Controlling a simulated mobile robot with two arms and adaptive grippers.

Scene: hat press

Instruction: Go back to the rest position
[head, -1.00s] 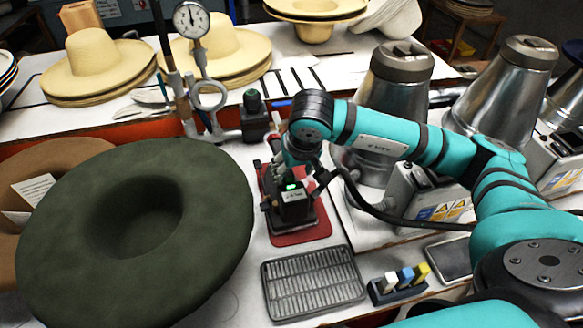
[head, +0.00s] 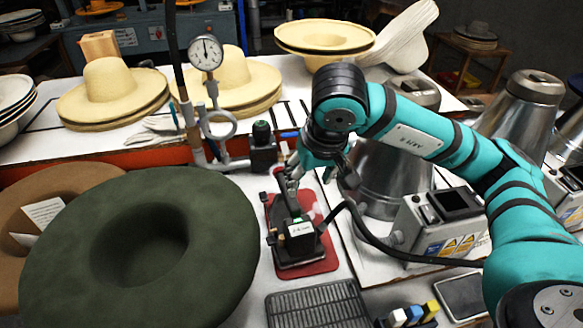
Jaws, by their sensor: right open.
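My right arm reaches in from the right, and its gripper (head: 305,190) hangs just above and behind a small dark device with a green light (head: 300,232). The device stands on a red mat (head: 322,266) on the white table. The gripper is open; its fingers are small and partly hidden by the wrist and the device. I cannot tell whether a finger still touches the device. My left gripper is not in view.
A large dark green hat (head: 140,240) fills the left front, over a brown hat (head: 60,185). A dial gauge (head: 206,53) stands behind. Metal cones (head: 520,105) and a grey control box (head: 440,222) flank my arm. A ribbed grey tray (head: 318,305) lies in front.

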